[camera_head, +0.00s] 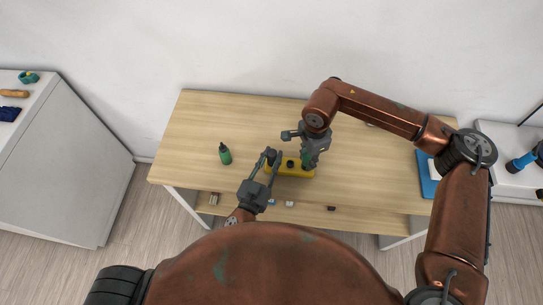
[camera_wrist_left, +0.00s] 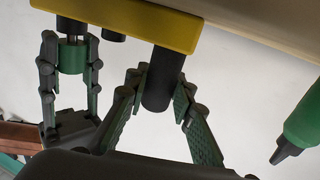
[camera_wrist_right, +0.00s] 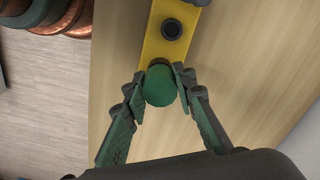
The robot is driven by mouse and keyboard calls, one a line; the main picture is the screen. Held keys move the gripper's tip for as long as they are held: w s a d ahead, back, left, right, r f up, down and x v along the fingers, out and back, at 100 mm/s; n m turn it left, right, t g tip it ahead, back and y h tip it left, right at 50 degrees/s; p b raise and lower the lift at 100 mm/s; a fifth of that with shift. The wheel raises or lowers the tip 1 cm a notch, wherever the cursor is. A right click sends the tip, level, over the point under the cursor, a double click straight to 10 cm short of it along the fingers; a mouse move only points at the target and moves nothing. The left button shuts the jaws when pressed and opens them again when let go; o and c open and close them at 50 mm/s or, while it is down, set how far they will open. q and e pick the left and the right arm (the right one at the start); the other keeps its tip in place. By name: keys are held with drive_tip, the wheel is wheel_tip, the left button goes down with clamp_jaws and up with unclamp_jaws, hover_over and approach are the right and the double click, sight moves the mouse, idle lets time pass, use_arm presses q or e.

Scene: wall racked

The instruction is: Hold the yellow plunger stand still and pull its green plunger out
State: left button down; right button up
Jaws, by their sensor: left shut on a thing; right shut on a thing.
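The yellow plunger stand (camera_head: 294,173) lies on the wooden table between my two grippers. My left gripper (camera_head: 270,156) is shut on a black post (camera_wrist_left: 163,82) at the stand's left end. My right gripper (camera_wrist_right: 161,80) is shut on the green plunger (camera_wrist_right: 160,88) at the other end. In the left wrist view, a short thin grey rod (camera_wrist_left: 72,38) shows between the green plunger and a dark collar on the stand. A middle black post (camera_wrist_right: 172,28) stands free between the grippers. In the head view my right gripper mostly hides the plunger.
Small items lie on a lower shelf (camera_head: 350,214) at the front. A blue tray (camera_head: 427,175) lies at the right end.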

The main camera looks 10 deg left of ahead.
drive_tip(key=shift+r, duration=0.9)
drive_tip(key=o, duration=1.2)
wheel_tip(320, 180, up, 12)
drive_tip(key=shift+f, duration=0.1)
use_arm(q)
drive_tip(key=c, duration=1.6)
unclamp_jaws()
drive_tip(key=shift+s, duration=0.1)
